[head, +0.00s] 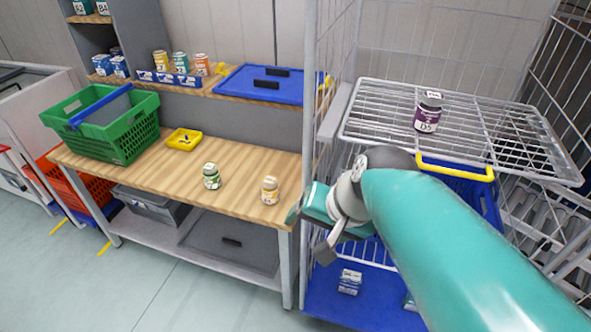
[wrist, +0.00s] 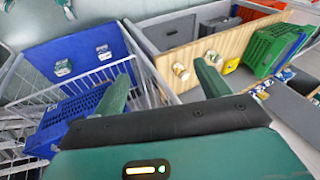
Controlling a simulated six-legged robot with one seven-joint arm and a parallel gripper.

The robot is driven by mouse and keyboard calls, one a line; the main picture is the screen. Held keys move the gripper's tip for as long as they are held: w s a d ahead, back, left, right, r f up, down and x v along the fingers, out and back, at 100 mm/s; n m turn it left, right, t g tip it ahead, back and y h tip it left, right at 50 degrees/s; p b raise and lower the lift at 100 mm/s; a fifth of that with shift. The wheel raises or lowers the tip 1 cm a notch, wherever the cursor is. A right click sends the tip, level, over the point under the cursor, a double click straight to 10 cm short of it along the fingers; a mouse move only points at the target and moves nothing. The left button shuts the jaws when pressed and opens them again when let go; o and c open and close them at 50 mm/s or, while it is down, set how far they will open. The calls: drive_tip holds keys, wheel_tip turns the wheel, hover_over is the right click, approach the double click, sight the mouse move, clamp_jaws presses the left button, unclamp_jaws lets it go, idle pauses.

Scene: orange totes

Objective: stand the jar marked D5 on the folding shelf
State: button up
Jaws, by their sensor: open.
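The jar marked D5 (head: 428,112), purple with a white label, stands upright on the wire folding shelf (head: 375,118) inside the cage at the right of the head view. Nothing is holding it. My gripper (head: 308,230) is left of and below the jar, by the cage's front left post and the bench's right end, well apart from the jar. In the wrist view my gripper (wrist: 165,82) has its two fingers spread with nothing between them. The D5 jar cannot be made out in the wrist view.
A green-labelled jar (head: 211,176) and a yellow-labelled jar (head: 270,190) stand on the wooden bench (head: 150,175), near a green crate (head: 110,140). A blue tote (head: 462,190) is below the shelf. Small cartons (head: 350,281) lie on the cage's blue base. Most of the shelf is bare.

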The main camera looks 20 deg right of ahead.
drive_tip(key=shift+s+d+r+n+t+h, duration=0.2)
drive_tip(key=shift+s+n+h, duration=0.25)
drive_tip(key=shift+n, duration=0.5)
drive_tip(key=shift+s+d+r+n+t+h, duration=0.15)
drive_tip(key=shift+s+n+h, duration=0.3)
drive_tip(key=shift+n, duration=0.55)
drive_tip(key=shift+s+d+r+n+t+h, duration=0.1)
drive_tip(key=shift+s+r+n+h, duration=0.25)
drive_tip(key=shift+n, duration=0.6)
